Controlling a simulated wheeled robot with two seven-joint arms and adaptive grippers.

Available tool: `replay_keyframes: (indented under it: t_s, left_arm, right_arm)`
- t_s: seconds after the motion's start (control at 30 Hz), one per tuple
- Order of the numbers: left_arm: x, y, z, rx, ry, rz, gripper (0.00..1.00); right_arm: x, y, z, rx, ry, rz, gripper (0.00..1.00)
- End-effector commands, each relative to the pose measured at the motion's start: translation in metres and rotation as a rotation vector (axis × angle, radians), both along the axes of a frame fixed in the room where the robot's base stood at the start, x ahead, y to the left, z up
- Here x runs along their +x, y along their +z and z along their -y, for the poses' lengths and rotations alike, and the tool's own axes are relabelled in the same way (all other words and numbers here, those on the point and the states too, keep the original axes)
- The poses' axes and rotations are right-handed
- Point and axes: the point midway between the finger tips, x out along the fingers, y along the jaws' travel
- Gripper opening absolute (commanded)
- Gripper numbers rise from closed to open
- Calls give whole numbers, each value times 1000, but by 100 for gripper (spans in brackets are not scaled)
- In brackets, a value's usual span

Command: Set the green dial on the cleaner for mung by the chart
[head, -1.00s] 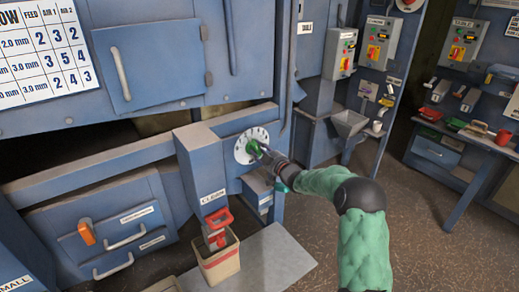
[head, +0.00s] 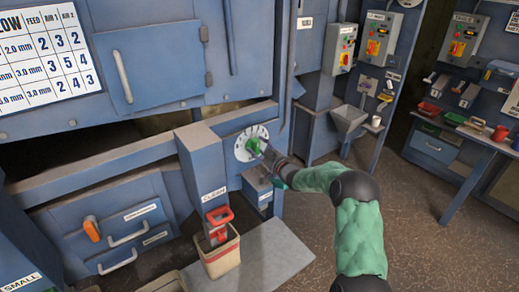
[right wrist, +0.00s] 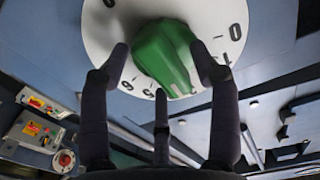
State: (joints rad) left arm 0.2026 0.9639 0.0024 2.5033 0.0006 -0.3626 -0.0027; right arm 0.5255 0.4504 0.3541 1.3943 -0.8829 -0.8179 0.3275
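The green dial (head: 254,147) sits on a white numbered plate (head: 241,147) on the cleaner's blue front. It shows large in the right wrist view (right wrist: 166,57), with its plate (right wrist: 98,22) behind it. My right gripper (right wrist: 163,65) has its dark fingers on either side of the dial, close to it or touching; I cannot tell whether they press on it. In the head view my right gripper (head: 264,152) covers part of the dial. The chart (head: 42,60) hangs at upper left, its left side cut off. My left gripper is not in view.
Below the dial, a red-handled slide (head: 219,215) hangs over a cream bin (head: 221,258) at the CLEAN spout (head: 205,165). A grey plate (head: 275,255) lies beside it. Control boxes (head: 338,48) and a bench (head: 455,140) stand to the right. Open floor lies at lower right.

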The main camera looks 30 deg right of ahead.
Motion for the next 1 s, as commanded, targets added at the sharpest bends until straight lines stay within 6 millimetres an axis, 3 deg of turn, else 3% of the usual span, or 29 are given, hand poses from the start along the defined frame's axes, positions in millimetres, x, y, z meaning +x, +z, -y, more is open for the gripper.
replay_keyframes:
  t_s: [0.17, 0.33, 0.8, 1.0]
  left_arm:
    - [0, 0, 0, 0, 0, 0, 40]
    - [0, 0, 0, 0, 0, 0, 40]
    - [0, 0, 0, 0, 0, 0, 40]
    - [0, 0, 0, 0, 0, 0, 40]
  right_arm:
    - [-1, 0, 0, 0, 0, 0, 62]
    - [-14, 0, 3, 0, -2, -2, 62]
    - [-99, 0, 9, 0, -3, -1, 62]
    - [-117, -1, 9, 0, -1, -1, 62]
